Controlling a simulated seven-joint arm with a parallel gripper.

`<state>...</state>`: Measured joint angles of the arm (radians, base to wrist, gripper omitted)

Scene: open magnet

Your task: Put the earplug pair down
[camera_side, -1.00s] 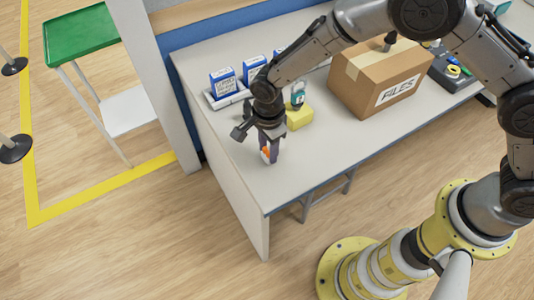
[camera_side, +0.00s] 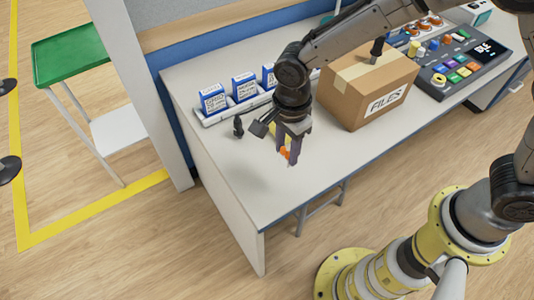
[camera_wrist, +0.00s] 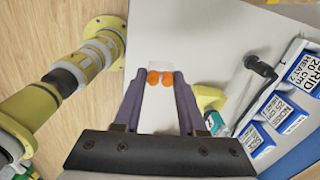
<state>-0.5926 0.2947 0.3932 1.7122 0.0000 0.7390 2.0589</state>
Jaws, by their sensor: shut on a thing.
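The earplug pair shows in the wrist view as two orange plugs (camera_wrist: 160,78) side by side between my fingertips, with a pale, partly clear piece just beyond them. In the side view a bit of its orange (camera_side: 286,153) shows at the tips of my gripper (camera_side: 289,158). My gripper (camera_wrist: 159,84) is shut on the pair and points down over the white table (camera_side: 230,160). Table surface shows beneath the pair in the wrist view. The fingers hide part of the pair in the side view, and its exact height is hard to tell.
Blue-and-white boxes (camera_side: 245,88) stand in a tray at the back. A small black object (camera_side: 238,126), a yellow block (camera_wrist: 209,98) and a teal item (camera_wrist: 215,122) are close by. A FILES carton (camera_side: 365,90) stands right of my gripper. The table's front left is clear.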

